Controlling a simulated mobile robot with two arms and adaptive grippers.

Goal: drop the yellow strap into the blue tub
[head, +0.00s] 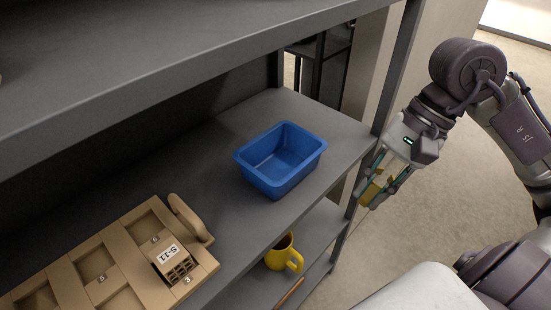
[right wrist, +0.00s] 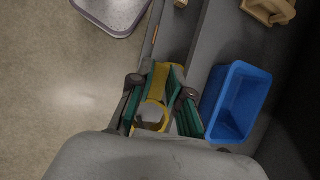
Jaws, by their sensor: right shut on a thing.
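The blue tub (head: 266,183) stands upright on the grey shelf near its right end, and its visible inside looks empty. It also shows in the right wrist view (right wrist: 211,101), to the right of the fingers. My right gripper (head: 369,194) is shut on the yellow strap (head: 374,187), to the right of the tub and outside the shelf's corner post. In the right wrist view the strap (right wrist: 157,82) shows between the green finger pads. The fingers hide part of the strap. My left gripper is not in view.
A tan slatted piece (head: 122,258) with a label "S-11" lies on the shelf at the left. A yellow mug (head: 277,260) stands on the lower shelf. A grey post (head: 384,110) rises between tub and gripper. Another shelf (head: 150,60) hangs above.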

